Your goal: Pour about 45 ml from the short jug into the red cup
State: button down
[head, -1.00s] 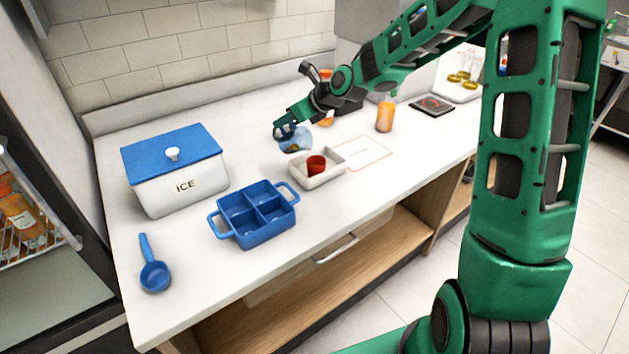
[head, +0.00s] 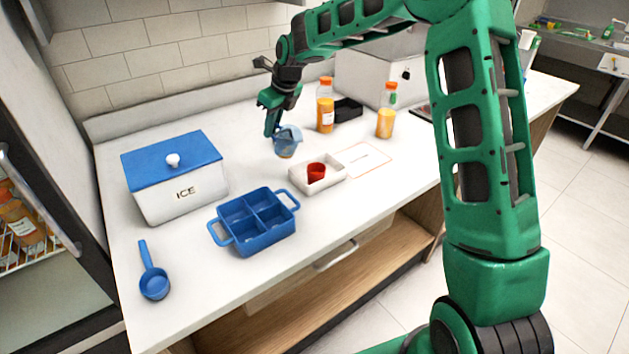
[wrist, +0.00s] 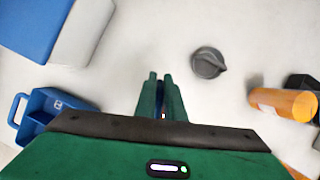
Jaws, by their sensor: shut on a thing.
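The short jug (head: 287,142) is see-through blue with a little orange juice low inside. It looks close to upright, left of and behind the white tray; I cannot tell if it touches the counter. My gripper (head: 272,122) is shut on its handle side. In the wrist view my fingers (wrist: 162,95) close on a thin blue strip, and the rest of the jug is hidden. The red cup (head: 316,171) stands in the small white tray (head: 330,182), apart from the jug. The cup's content is too small to tell.
Orange bottles (head: 325,112) (head: 386,122) stand behind and right of the jug. A blue divided tray (head: 262,240), a white ice box (head: 180,190) and a blue scoop (head: 154,283) are on the left. A red-outlined card (head: 370,160) lies right of the white tray.

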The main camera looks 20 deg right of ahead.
jog(key=shift+w+a+f, duration=0.2)
jog(key=shift+w+a, duration=0.05)
jog(key=shift+a, duration=0.1)
jog(key=f, duration=0.1)
jog(key=w+f+g+h+b, duration=0.1)
jog(key=f, duration=0.1)
jog(key=a+f+g, duration=0.1)
jog(key=shift+w+f+h, duration=0.2)
jog(key=shift+f+h, duration=0.1)
jog(key=shift+w+a+f+g+h+b, duration=0.15)
jog(key=shift+w+f+g+h+b, duration=0.1)
jog(key=shift+f+g+b, duration=0.25)
jog(key=shift+w+a+f+g+h+b, duration=0.15)
jog(key=shift+w+f+g+h+b, duration=0.15)
jog(key=shift+f+b, duration=0.4)
